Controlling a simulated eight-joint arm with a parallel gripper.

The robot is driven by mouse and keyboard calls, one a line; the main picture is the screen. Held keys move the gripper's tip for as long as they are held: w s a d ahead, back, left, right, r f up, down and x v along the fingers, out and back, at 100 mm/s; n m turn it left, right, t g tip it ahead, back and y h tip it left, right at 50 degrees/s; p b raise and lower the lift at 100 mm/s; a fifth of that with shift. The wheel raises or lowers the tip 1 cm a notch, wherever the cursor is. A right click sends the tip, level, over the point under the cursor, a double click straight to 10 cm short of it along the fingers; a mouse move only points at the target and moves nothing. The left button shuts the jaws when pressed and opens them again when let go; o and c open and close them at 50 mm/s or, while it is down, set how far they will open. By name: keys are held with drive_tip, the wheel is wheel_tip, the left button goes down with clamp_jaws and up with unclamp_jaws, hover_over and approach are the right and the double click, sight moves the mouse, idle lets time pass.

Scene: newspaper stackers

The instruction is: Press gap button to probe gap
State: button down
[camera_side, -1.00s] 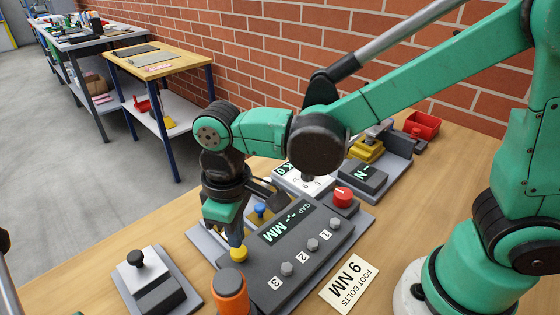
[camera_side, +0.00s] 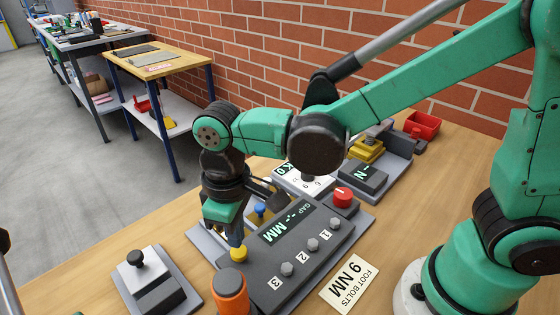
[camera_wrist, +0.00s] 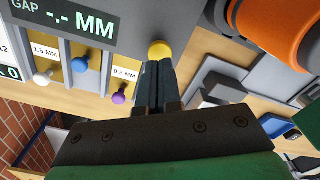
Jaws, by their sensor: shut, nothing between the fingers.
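The dark control box (camera_side: 290,262) on the bench has a display (camera_side: 287,229) reading "GAP -.- MM". In the wrist view the same display (camera_wrist: 65,22) reads the same. A yellow button (camera_side: 238,254) sits at the box's left edge, and it also shows in the wrist view (camera_wrist: 160,49). My gripper (camera_side: 236,240) is shut and empty, pointing down with its fingertips at the yellow button. In the wrist view my fingertips (camera_wrist: 158,66) are right at the button's edge; I cannot tell whether they press it.
Knobs labelled 1.5 mm (camera_wrist: 42,78) and 0.5 mm (camera_wrist: 119,96) stand close to my fingers. An orange cylinder (camera_side: 230,290) is near the button. A red knob (camera_side: 343,196), a "FOOT BOLTS 9 NM" card (camera_side: 349,284) and a grey fixture with a black knob (camera_side: 150,280) lie around the box.

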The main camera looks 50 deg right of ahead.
sight(239, 251)
drive_tip(key=shift+f, duration=1.35)
drive_tip(key=shift+r, duration=3.05)
drive_tip(key=d+r+m+t, duration=0.1)
drive_tip(key=d+m+t, duration=0.2)
drive_tip(key=d, duration=0.4)
drive_tip(key=s+d+r+m+t, duration=0.1)
drive_tip(key=d+m+t, duration=0.2)
drive_tip(key=d, duration=0.5)
drive_tip(key=shift+d+r+t, duration=0.3)
drive_tip(key=shift+t, duration=0.3)
